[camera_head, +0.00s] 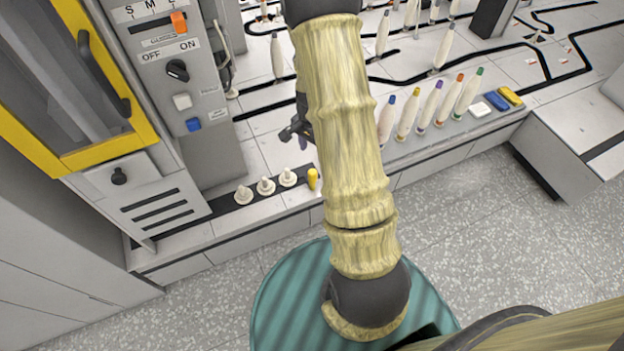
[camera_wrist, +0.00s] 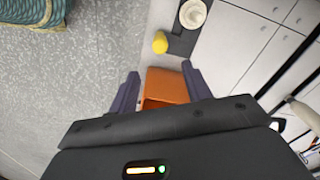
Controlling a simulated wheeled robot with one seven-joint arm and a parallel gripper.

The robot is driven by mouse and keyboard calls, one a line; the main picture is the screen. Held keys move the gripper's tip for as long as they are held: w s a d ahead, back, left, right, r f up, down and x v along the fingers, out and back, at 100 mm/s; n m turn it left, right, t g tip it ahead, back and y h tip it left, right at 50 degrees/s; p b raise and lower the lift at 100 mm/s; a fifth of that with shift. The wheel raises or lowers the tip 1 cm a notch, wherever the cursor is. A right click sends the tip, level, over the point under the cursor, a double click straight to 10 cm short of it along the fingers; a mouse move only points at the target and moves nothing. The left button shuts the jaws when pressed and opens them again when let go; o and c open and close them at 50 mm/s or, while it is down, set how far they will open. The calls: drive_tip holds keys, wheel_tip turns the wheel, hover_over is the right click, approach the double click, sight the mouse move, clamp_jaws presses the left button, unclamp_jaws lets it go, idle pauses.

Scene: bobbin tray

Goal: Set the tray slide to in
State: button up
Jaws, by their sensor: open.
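In the wrist view an orange block (camera_wrist: 166,86), which looks like the tray slide's grip, shows between the two dark fingers of my gripper (camera_wrist: 160,90). My gripper is open, with a finger on each side of the block; I cannot tell whether either touches it. The block's near end is hidden by the gripper body. In the head view my arm hides the block, and only a dark part of my gripper (camera_head: 296,131) shows left of the arm. No in or out marking is readable, so the slide's position cannot be told.
A yellow peg (camera_head: 312,179) and white cones (camera_head: 265,186) stand left of my arm on a dark strip. A control panel has an orange S-M-L slider (camera_head: 179,22) and an OFF/ON knob (camera_head: 177,70). Several colour-tipped bobbins (camera_head: 430,106) stand to the right.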

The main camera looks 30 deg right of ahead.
sight(312, 179)
wheel_tip(312, 179, down, 16)
drive_tip(key=b, duration=0.6)
drive_tip(key=shift+r, duration=0.25)
drive_tip(key=shift+c, duration=0.2)
clamp_jaws()
